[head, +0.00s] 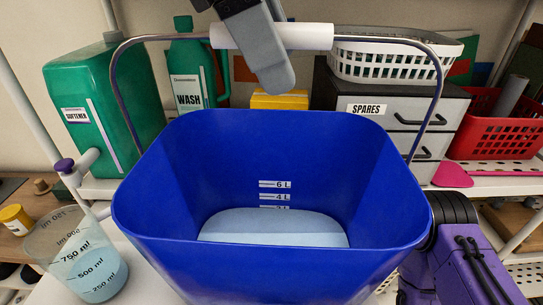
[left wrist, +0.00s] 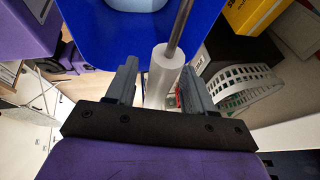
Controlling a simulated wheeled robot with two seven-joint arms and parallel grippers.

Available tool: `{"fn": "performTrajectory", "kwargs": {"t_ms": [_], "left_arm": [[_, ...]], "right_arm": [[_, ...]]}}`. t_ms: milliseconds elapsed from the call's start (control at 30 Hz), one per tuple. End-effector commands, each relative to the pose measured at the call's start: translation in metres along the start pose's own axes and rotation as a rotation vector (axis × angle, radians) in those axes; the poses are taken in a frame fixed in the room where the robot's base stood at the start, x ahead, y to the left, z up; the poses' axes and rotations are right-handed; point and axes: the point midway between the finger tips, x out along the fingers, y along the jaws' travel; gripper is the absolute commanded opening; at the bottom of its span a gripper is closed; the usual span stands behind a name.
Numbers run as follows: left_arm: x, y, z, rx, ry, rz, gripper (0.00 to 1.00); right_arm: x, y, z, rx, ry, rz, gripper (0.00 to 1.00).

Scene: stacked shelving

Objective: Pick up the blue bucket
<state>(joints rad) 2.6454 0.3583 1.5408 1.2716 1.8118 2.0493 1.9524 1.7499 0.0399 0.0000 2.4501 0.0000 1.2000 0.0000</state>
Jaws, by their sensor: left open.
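The blue bucket (head: 270,265) fills the middle of the head view, upright, with pale liquid inside and litre marks on its inner wall. Its wire handle stands up, with a white grip (head: 305,37) at the top. My left gripper (head: 268,58) comes in from above at that grip, one grey finger crossing in front of it. In the left wrist view the open fingers (left wrist: 158,70) are on either side of the white grip (left wrist: 163,70), with gaps showing. The bucket (left wrist: 110,45) lies beyond. My right gripper is not in view; my purple right arm shows right of the bucket.
A measuring jug (head: 75,255) stands close at left. Behind are a green softener container (head: 95,105), a green wash bottle (head: 190,65), a spares drawer box (head: 385,105) with a white basket (head: 395,62), and a red basket (head: 495,125). A shelf post (head: 30,90) rises at left.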

Motion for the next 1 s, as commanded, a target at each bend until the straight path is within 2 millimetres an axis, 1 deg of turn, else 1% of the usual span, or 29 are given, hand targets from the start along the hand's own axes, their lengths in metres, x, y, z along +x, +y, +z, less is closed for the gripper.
{"fn": "performTrajectory", "kwargs": {"t_ms": [33, 100, 267, 300, 333, 367, 400, 433, 467, 1000], "left_arm": [[0.0052, 0.0003, -0.0001, 0.002, 0.0, 0.001, 0.53], [0.0088, 0.0002, -0.0002, 0.0, 0.001, 0.0, 0.53], [0.0092, 0.0001, -0.0002, 0.0, 0.001, -0.001, 0.53], [0.0092, 0.0001, -0.0002, 0.0, 0.001, -0.001, 0.46], [0.0092, 0.0001, -0.0002, 0.0, 0.001, -0.001, 0.36], [0.0091, 0.0001, -0.0002, 0.0, 0.001, -0.001, 0.27], [0.0091, 0.0001, -0.0002, 0.0, 0.001, -0.001, 0.14], [0.0091, 0.0001, -0.0002, 0.0, 0.001, -0.001, 0.04], [0.0091, 0.0001, -0.0002, 0.0, 0.0, -0.001, 0.0], [0.009, -0.0002, 0.0, 0.0, 0.0, -0.002, 0.0]], "right_arm": [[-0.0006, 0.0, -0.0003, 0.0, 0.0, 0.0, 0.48], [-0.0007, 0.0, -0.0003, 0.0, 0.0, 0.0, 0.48], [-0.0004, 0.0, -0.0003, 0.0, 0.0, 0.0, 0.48], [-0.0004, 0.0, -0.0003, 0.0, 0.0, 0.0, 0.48], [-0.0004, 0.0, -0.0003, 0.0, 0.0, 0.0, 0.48], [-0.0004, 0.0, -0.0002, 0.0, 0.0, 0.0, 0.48], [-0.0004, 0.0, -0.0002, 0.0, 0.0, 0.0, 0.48], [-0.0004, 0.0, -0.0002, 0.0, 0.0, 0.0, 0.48], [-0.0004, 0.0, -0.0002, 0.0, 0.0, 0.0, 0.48], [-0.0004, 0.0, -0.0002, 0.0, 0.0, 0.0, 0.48]]}}
